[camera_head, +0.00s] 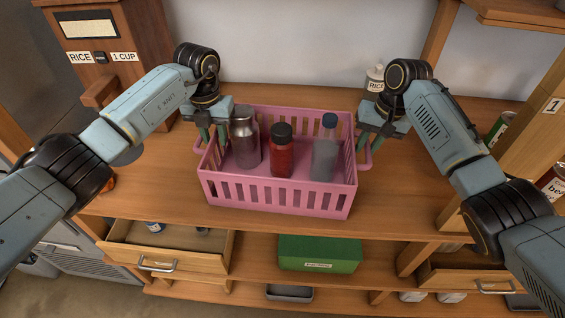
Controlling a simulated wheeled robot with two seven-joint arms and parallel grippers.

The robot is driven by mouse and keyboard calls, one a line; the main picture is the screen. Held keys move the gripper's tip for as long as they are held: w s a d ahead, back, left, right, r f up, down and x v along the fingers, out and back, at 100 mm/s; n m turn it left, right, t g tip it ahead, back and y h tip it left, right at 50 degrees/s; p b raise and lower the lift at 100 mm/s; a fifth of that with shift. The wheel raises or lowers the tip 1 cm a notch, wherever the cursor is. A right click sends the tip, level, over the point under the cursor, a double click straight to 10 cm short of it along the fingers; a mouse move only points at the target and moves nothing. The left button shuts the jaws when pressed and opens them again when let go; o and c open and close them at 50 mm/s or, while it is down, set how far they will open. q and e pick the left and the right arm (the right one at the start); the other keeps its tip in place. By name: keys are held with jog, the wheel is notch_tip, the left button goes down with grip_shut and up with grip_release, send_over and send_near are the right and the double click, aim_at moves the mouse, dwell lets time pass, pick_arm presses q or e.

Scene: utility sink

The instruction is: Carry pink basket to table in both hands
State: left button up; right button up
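The pink basket (278,196) stands upright on the wooden counter and has slotted sides and a looped handle on each end. It holds a grey metallic bottle (244,142), a red jar with a dark lid (281,155) and a clear bottle with a blue cap (324,155). My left gripper (211,136) points down at the basket's left handle. My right gripper (370,140) points down at the right handle (366,160). Both are at handle height; the fingertips are small and partly hidden, so I cannot tell whether they are closed on the handles.
The wooden counter (150,190) is clear on both sides of the basket. A wooden rice dispenser (100,50) is back left. Below are an open drawer (165,258) and a green box (319,253).

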pick_arm(q)
jog(key=shift+f, duration=0.25)
pick_arm(e)
jog(key=shift+f, duration=0.25)
pick_arm(q)
jog(key=c, duration=0.4)
pick_arm(e)
jog(key=c, duration=0.4)
pick_arm(q)
grip_shut()
pick_arm(e)
grip_shut()
pick_arm(q)
jog(key=shift+w+r, duration=0.1)
jog(key=shift+r, duration=0.15)
pick_arm(e)
jog(key=shift+w+r, duration=0.1)
jog(key=shift+r, duration=0.15)
